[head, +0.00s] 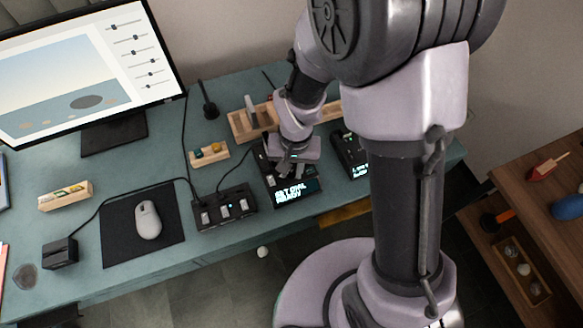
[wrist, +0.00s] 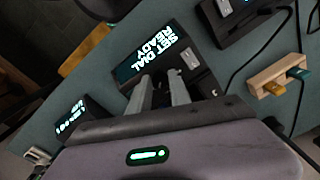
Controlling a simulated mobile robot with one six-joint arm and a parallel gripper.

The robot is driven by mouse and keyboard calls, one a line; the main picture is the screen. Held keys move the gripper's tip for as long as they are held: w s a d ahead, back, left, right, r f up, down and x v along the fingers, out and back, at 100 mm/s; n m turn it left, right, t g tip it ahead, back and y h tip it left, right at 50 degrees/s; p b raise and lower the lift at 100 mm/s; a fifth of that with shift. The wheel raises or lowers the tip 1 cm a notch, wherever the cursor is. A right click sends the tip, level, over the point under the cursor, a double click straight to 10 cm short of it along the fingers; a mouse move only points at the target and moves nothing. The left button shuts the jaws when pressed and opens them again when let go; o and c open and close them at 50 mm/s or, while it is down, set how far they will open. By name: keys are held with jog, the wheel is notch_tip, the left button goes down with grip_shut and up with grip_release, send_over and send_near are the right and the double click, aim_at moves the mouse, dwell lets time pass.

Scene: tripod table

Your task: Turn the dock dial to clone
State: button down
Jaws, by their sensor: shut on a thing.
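The dock (head: 292,190) is a black box near the front of the desk, with a lit display that reads "SET DIAL READY". It also shows in the wrist view (wrist: 205,78), display upside down. My gripper (head: 288,170) is over the dock, and its two fingers (wrist: 163,88) reach down onto the dock's top behind the display. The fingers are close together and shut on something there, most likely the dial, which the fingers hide. The dial's pointer and its markings cannot be made out.
A black switch box (head: 224,208) stands left of the dock, and another device with a lit display (head: 350,153) stands to the right. A small wooden holder (head: 209,153) and a wooden tray (head: 240,125) are behind. A mouse (head: 148,220) lies on a dark mat further left.

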aim_at(294, 171)
jog(key=n, duration=0.4)
jog(key=shift+n, duration=2.1)
jog(key=c, duration=1.2)
grip_release()
jog(key=r+p, duration=0.2)
jog(key=r, duration=0.3)
jog(key=r+p, duration=0.3)
jog(key=r, duration=0.3)
jog(key=r+p, duration=0.2)
jog(key=r, duration=0.4)
jog(key=shift+w+d+r+p, duration=0.2)
jog(key=shift+w+d+p, duration=0.1)
jog(key=shift+d+p, duration=0.1)
